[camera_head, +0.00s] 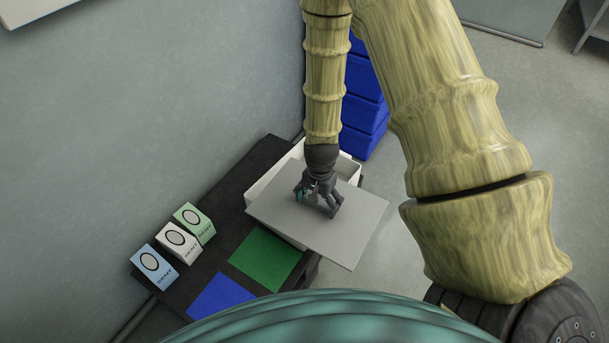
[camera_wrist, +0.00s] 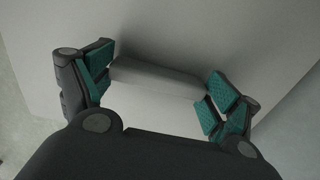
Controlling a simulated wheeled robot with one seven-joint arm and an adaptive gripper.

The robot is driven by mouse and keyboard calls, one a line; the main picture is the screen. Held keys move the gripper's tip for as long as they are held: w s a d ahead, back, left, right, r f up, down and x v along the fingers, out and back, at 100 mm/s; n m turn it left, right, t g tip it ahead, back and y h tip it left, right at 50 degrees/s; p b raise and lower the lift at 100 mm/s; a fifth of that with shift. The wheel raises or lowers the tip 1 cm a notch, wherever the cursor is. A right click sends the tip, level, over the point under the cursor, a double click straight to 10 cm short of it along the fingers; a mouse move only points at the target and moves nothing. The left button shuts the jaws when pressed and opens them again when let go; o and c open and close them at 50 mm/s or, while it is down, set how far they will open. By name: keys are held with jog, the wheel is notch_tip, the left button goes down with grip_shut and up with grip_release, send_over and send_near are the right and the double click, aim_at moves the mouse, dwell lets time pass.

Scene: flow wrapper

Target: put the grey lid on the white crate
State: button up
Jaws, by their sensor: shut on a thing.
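The grey lid (camera_head: 356,226) is a flat rectangular plate with a bar-like handle (camera_wrist: 155,78) on top. My gripper (camera_head: 319,197) is shut on the lid's handle, one finger at each end of the bar in the wrist view. The white crate (camera_head: 262,184) stands on the dark table, its rim showing behind and to the left of the lid. The lid covers part of the crate in the head view and is offset to the right and front. It is turned relative to the crate. Whether the lid touches the rim cannot be told. The crate's inside is mostly hidden.
The dark table (camera_head: 217,240) holds a green mat (camera_head: 265,259), a blue mat (camera_head: 222,299) and three small boxes, blue (camera_head: 153,267), white (camera_head: 177,242) and green (camera_head: 194,223), by the wall. Blue stacked bins (camera_head: 364,113) stand behind. Open floor lies right of the table.

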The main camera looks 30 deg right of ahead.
jog(key=w+d, duration=0.1)
jog(key=w, duration=0.4)
jog(key=w+d+f+b, duration=0.1)
jog(key=w, duration=0.4)
jog(key=w+d, duration=0.1)
jog(key=w, duration=0.4)
jog(key=shift+w+d+f+b, duration=0.15)
jog(key=shift+d+f+b, duration=0.15)
jog(key=shift+d+b, duration=0.05)
jog(key=shift+f+b, duration=0.4)
jog(key=shift+f, duration=1.35)
jog(key=shift+f, duration=0.3)
jog(key=o, duration=1)
jog(key=shift+c, duration=0.2)
jog(key=shift+r, duration=0.15)
notch_tip(320, 180, up, 12)
jog(key=shift+r+p, duration=0.2)
jog(key=shift+p, duration=0.85)
